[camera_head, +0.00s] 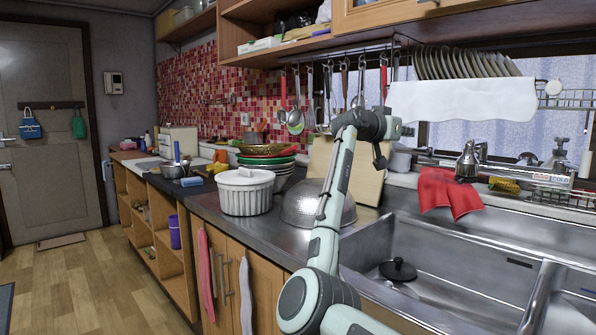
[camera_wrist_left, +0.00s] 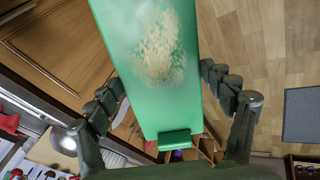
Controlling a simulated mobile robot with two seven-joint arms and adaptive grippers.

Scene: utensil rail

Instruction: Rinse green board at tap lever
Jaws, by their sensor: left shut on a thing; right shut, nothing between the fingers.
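A green board (camera_wrist_left: 150,70) shows in the left wrist view, long and flat, with a pale tan smear (camera_wrist_left: 162,46) on its face. My left gripper (camera_wrist_left: 165,95) has its dark fingers on either side of the board and is shut on it. The left gripper and board are not in the head view. My right gripper (camera_head: 381,158) is shut and empty, small and dark at the end of my raised arm, in front of a wooden board behind the counter. A chrome tap fixture (camera_head: 467,160) stands behind the sink; which part is its lever I cannot tell.
A colander (camera_head: 305,205), a white pot (camera_head: 246,192) and stacked bowls (camera_head: 266,158) crowd the counter. Utensils (camera_head: 296,112) hang above.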

